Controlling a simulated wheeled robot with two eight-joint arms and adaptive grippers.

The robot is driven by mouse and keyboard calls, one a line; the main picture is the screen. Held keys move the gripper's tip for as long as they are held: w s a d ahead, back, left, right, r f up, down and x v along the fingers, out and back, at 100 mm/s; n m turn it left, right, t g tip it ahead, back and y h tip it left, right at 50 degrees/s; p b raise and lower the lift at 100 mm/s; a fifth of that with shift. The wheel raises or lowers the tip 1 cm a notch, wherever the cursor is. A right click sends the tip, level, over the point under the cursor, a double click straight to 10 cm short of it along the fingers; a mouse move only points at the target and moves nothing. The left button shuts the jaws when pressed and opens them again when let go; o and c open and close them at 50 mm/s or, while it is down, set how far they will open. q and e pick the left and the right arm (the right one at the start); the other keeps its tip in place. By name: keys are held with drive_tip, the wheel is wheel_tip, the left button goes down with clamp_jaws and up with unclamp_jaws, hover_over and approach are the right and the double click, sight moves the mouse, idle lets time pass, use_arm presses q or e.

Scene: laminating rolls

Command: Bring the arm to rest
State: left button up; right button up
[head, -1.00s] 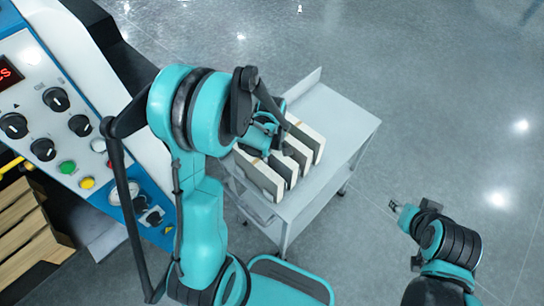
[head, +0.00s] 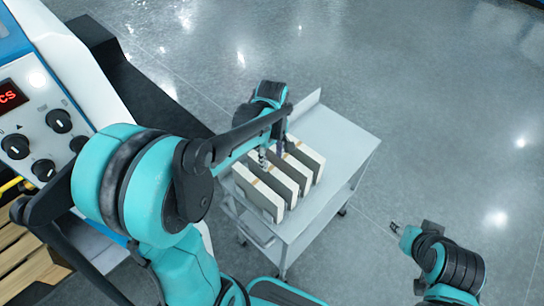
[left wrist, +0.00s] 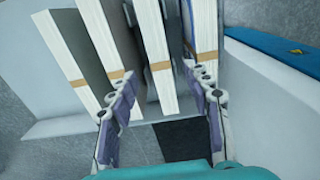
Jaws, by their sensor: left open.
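My left gripper (head: 272,156) is open over the cart, close to several cream slabs (head: 283,185) that stand upright in a row. In the left wrist view its two fingers (left wrist: 165,88) are spread apart, with a white slab (left wrist: 159,60) with a tan band showing between them. I cannot tell whether the fingers touch it. My left arm (head: 235,140) reaches in from the left, bent at a high elbow. My right gripper (head: 396,228) is low at the right, away from the cart, too small to read its fingers.
The slabs stand on a grey wheeled cart (head: 335,140). A machine with a knob panel (head: 35,125) is at the left, near my left elbow. Wooden boards (head: 22,235) lie at the lower left. The grey floor (head: 440,110) at the right is clear.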

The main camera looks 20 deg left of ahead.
use_arm(q)
drive_tip(key=shift+r, duration=0.15)
idle(0.4)
drive_tip(key=shift+s+d+r, duration=0.1)
drive_tip(key=shift+s+r, duration=0.05)
drive_tip(key=s+d+r+m+t+b, duration=0.1)
drive_tip(key=s+d+r+m+t, duration=0.3)
drive_tip(key=s+m+t, duration=0.3)
drive_tip(key=shift+s+r+m+b, duration=0.3)
drive_tip(key=shift+s+m, duration=1.35)
drive_tip(key=shift+m, duration=1.95)
drive_tip(key=shift+d+f, duration=0.1)
drive_tip(key=shift+f, duration=0.05)
